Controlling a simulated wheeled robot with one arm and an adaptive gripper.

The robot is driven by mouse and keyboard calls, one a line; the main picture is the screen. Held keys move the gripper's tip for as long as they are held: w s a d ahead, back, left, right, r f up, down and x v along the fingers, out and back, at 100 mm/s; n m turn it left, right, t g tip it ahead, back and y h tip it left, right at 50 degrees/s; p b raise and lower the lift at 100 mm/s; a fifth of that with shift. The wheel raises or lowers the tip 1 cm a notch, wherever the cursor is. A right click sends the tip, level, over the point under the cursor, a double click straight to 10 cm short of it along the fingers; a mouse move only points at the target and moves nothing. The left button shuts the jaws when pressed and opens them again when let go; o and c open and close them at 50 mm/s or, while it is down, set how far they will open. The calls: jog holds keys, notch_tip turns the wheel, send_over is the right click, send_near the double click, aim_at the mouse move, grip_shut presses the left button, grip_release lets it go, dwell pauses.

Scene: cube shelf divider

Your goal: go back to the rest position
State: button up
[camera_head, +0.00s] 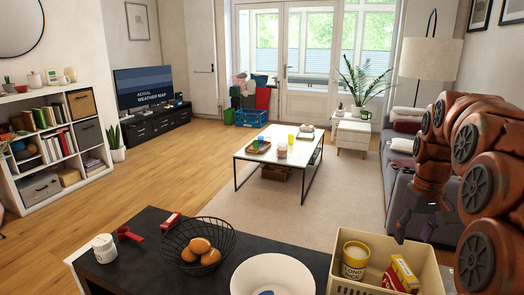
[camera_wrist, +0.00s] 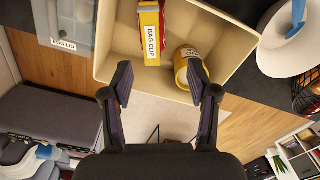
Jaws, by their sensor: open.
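My gripper (camera_head: 420,218) hangs at the right of the head view, beside the grey sofa in the picture and above and behind the cream bin. In the wrist view, my gripper (camera_wrist: 161,82) has its two dark fingers spread apart with nothing held between them. The cream bin (camera_head: 401,244) stands on the dark counter; it also shows in the wrist view (camera_wrist: 122,42). Inside are a yellow can (camera_head: 355,258) with a white label and a yellow box (camera_head: 404,273). The wrist view shows the box labelled "BAG CLIP" (camera_wrist: 152,33).
The dark counter (camera_head: 150,258) also holds a wire basket (camera_head: 178,238) with orange-brown round items, a white bowl (camera_head: 272,278), a red scoop (camera_head: 128,234) and a white jar (camera_head: 104,249). A low white table (camera_head: 262,157) stands beyond. Wooden floor (camera_head: 165,170) lies open at left.

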jog(key=s+a+p, duration=0.2)
jog(key=s+a, duration=0.8)
jog(key=a, duration=0.4)
jog(key=s+a+f+g+p, duration=0.1)
jog(key=s+a, duration=0.3)
jog(key=s, duration=0.5)
jog(key=s+a+f+p, duration=0.2)
jog(key=s+a+f, duration=0.1)
jog(key=s, duration=0.6)
jog(key=shift+a+f+n+g, duration=0.3)
jog(key=shift+a+f+g, duration=0.05)
jog(key=shift+f+g, duration=0.05)
